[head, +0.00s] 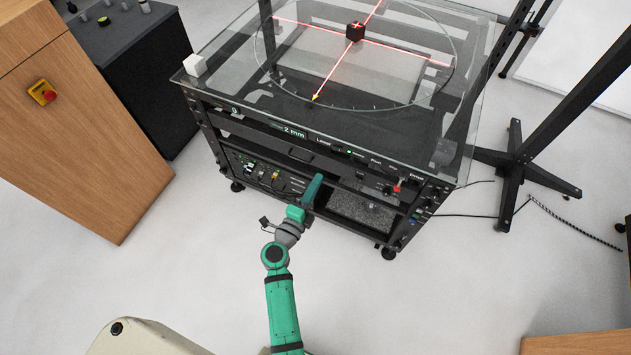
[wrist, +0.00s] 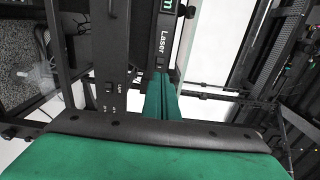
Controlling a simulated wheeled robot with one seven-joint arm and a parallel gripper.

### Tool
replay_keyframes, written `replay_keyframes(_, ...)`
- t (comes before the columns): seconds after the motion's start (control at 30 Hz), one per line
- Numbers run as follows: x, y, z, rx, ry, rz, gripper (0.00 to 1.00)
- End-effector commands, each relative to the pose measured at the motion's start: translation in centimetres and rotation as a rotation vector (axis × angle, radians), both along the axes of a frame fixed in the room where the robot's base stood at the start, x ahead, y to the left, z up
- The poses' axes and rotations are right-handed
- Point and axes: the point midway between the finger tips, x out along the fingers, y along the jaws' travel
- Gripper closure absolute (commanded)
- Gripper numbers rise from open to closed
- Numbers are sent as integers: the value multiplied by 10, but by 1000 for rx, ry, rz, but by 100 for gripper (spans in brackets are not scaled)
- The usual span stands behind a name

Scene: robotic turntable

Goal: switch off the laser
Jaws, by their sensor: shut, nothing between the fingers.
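The laser unit is a black rack cart (head: 290,150) with a glass top. Red laser lines (head: 400,49) cross on the glass, so the laser shows as on. The front panel carries the label "Laser" (head: 323,141) with a small switch (head: 337,148) beside it and a lit green lamp (head: 348,151). In the wrist view the label (wrist: 163,42) and a small dark switch (wrist: 160,62) lie just beyond my fingertips. My green gripper (head: 317,178) is shut and empty in front of the panel. In the wrist view its fingers (wrist: 162,78) point at the switch; contact cannot be told.
A black cube (head: 355,31) stands where the beams cross. A white cube (head: 195,65) sits at the glass's left corner. A red-tipped switch (head: 397,186) is further right on the panel. A wooden cabinet with a red button (head: 48,95) stands left.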

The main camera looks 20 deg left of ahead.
Motion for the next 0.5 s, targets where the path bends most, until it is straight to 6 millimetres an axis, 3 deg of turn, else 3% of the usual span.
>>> replay_keyframes(0.3, 61, -2, 1, 1, -2, -1, 100)
replay_keyframes(0.5, 92, -3, 1, 0, -1, 0, 100)
